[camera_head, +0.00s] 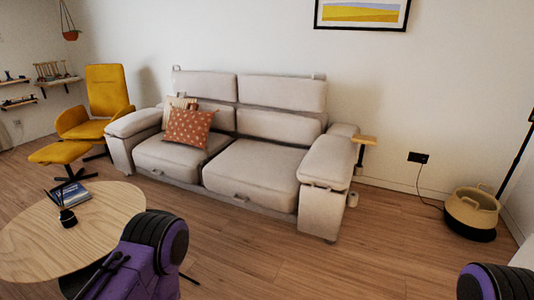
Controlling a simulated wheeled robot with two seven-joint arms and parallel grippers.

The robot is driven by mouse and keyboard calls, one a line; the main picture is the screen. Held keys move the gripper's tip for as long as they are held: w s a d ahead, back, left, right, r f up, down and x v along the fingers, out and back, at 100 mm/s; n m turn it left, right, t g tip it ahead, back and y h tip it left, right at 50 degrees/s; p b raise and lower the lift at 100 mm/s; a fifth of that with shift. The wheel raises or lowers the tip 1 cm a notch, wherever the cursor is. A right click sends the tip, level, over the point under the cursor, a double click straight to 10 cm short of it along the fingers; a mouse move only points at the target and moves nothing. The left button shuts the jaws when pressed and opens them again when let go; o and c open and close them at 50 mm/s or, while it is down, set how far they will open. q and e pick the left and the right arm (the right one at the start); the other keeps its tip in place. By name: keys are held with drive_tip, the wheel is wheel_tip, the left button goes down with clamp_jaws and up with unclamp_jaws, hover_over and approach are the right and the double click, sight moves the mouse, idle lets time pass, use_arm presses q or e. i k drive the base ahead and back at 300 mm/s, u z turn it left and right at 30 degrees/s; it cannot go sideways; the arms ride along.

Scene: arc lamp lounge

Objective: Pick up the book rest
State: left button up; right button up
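I cannot pick out a book rest for certain. A small wooden rack-like item (50,70) stands on the upper wall shelf at the far left, too small to identify. A book with a blue cover (72,193) lies on the round wooden table (110,213) at the lower left. Purple and black parts of my two arms show at the bottom, one overlapping the table's right edge and one at the lower right corner. Neither gripper's fingers show.
A basket (471,212) stands right. Wooden floor (385,245) is clear between.

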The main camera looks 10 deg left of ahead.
sight(359, 165)
drive_tip(key=u, duration=0.3)
drive_tip(key=i, duration=1.8)
drive_tip(key=u, duration=0.25)
drive_tip(key=i, duration=0.85)
drive_tip(key=u, duration=0.05)
